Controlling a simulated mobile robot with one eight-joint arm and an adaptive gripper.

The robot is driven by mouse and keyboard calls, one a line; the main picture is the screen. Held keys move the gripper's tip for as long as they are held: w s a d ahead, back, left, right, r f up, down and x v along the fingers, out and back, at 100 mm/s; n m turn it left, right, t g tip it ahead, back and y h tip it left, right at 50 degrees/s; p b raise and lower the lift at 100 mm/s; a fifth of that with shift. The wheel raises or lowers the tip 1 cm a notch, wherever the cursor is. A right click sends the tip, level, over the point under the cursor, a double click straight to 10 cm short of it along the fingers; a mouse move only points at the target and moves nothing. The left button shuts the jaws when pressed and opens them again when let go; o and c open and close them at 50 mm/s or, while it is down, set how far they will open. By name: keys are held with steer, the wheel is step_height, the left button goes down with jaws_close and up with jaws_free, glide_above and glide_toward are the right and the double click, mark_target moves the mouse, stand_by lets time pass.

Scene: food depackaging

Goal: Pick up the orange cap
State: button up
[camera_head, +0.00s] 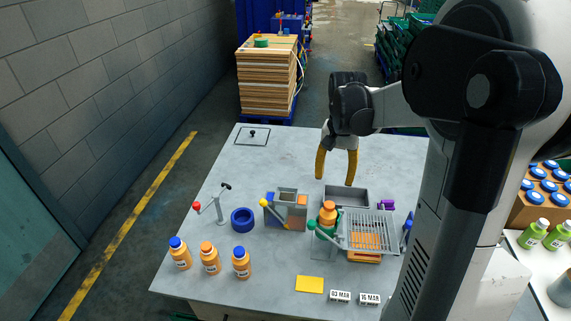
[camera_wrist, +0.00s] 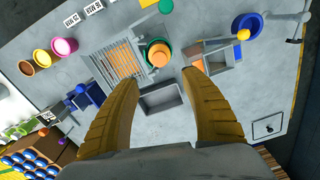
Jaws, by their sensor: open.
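An orange bottle with an orange cap (camera_head: 329,206) stands upright in a green holder (camera_head: 322,232) at the left edge of the metal grate. In the wrist view the orange cap (camera_wrist: 159,55) shows from above inside the green ring, just beyond my fingertips. Another orange-capped bottle (camera_head: 210,258) stands between two blue-capped bottles at the front left of the table. My gripper (camera_head: 336,181) is open and empty, pointing down above the table, behind the held bottle. It also shows in the wrist view (camera_wrist: 162,79), its yellow fingers wide apart.
A grey tray (camera_head: 346,195) lies below my gripper. The grate (camera_head: 371,232) is right of the holder. A grey block with a yellow-handled tool (camera_head: 285,212), a blue ring (camera_head: 242,220) and a small stand (camera_head: 218,208) are to the left. The table's back left is mostly clear.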

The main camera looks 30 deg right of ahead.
glide_above(330, 204)
steer(key=f, duration=0.3)
steer(key=f+b, duration=0.1)
steer(key=f, duration=0.1)
steer(key=shift+w+f, duration=0.15)
steer(key=shift+w, duration=0.1)
steer(key=shift+s+f+b, duration=0.15)
steer(key=shift+f+b, duration=0.15)
steer(key=shift+f, duration=2.5)
steer(key=c, duration=0.8)
